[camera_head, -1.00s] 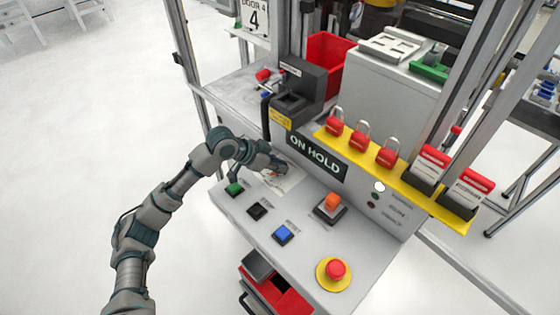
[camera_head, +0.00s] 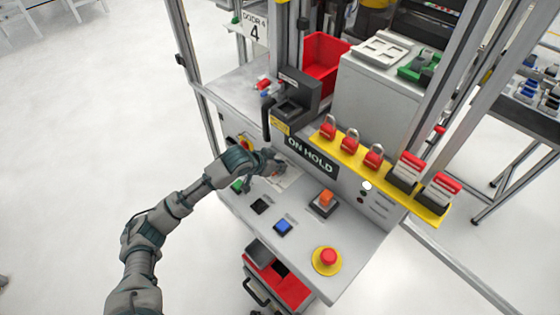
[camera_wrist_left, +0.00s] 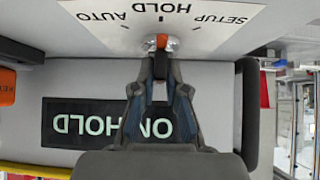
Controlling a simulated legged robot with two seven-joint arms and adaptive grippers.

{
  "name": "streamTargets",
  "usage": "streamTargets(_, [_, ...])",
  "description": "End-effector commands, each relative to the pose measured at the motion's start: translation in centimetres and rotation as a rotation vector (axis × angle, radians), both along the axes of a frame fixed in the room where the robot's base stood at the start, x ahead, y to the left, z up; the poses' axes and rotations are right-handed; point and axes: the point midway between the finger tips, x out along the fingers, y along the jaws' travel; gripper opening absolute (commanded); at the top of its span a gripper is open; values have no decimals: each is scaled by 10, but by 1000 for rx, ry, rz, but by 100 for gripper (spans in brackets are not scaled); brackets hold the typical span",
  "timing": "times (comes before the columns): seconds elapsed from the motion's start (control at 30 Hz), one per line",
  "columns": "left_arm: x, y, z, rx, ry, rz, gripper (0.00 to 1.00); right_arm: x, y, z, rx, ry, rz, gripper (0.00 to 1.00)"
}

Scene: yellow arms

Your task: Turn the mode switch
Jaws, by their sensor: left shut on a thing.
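The mode switch (camera_wrist_left: 161,41) has an orange-red handle on a round metal base, set in a white label plate (camera_wrist_left: 190,14) marked AUTO, HOLD and SETUP. In the left wrist view its handle stands in line with the HOLD mark. My left gripper (camera_wrist_left: 161,62) is shut on the switch handle. In the head view my left gripper (camera_head: 273,168) covers most of the switch, and part of the white plate (camera_head: 288,178) shows beside it. The ON HOLD display (camera_head: 311,156) is on the upright panel behind. My right gripper is not in view.
On the sloped panel are a green button (camera_head: 237,186), a black button (camera_head: 260,206), a blue button (camera_head: 283,226), an orange switch (camera_head: 326,198) and a red emergency stop (camera_head: 327,256). Red padlocks (camera_head: 350,141) hang along a yellow rail. A black box (camera_head: 293,98) stands behind.

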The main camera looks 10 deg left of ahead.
Motion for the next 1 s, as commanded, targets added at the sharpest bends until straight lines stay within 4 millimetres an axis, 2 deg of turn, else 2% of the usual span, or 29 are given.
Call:
streamTargets(0.13, [-2, 1, -3, 7, 12, 24, 0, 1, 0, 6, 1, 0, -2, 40])
streamTargets(0.67, [-2, 0, -6, 8, 14, 37, 0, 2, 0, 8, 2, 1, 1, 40])
streamTargets(0.7, [-3, 0, -6, 8, 14, 36, 15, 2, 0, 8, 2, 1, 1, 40])
streamTargets(0.8, [-2, 0, -6, 7, 13, 36, 38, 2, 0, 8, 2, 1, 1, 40])
streamTargets(1.0, [-1, -2, -4, 5, 8, 36, 38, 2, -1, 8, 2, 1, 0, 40])
